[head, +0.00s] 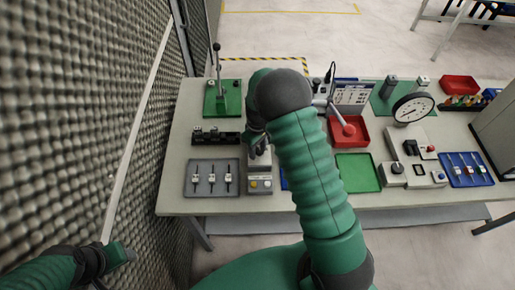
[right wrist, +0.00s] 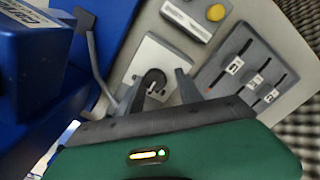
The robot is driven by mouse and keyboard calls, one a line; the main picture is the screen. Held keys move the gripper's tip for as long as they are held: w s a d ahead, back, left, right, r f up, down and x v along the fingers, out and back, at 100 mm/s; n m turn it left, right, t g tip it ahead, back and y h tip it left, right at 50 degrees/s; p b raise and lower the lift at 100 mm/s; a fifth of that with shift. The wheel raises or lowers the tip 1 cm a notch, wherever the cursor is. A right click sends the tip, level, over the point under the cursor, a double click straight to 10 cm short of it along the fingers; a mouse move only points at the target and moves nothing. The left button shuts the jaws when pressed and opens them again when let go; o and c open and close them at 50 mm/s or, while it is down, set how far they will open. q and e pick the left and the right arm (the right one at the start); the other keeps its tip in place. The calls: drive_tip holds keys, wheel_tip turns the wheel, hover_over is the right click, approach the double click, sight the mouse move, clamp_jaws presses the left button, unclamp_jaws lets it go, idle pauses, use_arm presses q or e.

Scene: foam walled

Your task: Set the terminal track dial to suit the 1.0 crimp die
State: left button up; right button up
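A dark round dial (right wrist: 152,82) sits on a pale plate (right wrist: 130,72) in the right wrist view. My right gripper (right wrist: 157,78) is open, with one finger on either side of the dial; I cannot tell whether they touch it. In the head view my right gripper (head: 259,146) hangs over the workbench, and my arm hides most of the press there. A blue press body (right wrist: 35,65) shows at the left of the wrist view. My left gripper (head: 128,254) is beyond the bench's left end.
A foam wall (head: 80,110) rises at left.

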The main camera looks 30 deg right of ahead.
drive_tip(key=shift+d+f, duration=0.15)
drive_tip(key=shift+d, duration=0.2)
drive_tip(key=c, duration=0.5)
drive_tip(key=shift+s+d, duration=0.1)
drive_tip(key=shift+d, duration=0.1)
clamp_jaws()
drive_tip(key=shift+a, duration=0.3)
drive_tip(key=shift+d+m, duration=0.15)
drive_tip(key=shift+m, duration=0.95)
drive_tip(key=m, duration=0.3)
drive_tip(key=shift+p, duration=0.35)
use_arm(q)
drive_tip(key=shift+d+r, duration=0.5)
drive_tip(key=shift+r, duration=0.1)
use_arm(e)
drive_tip(key=shift+m, duration=1.9)
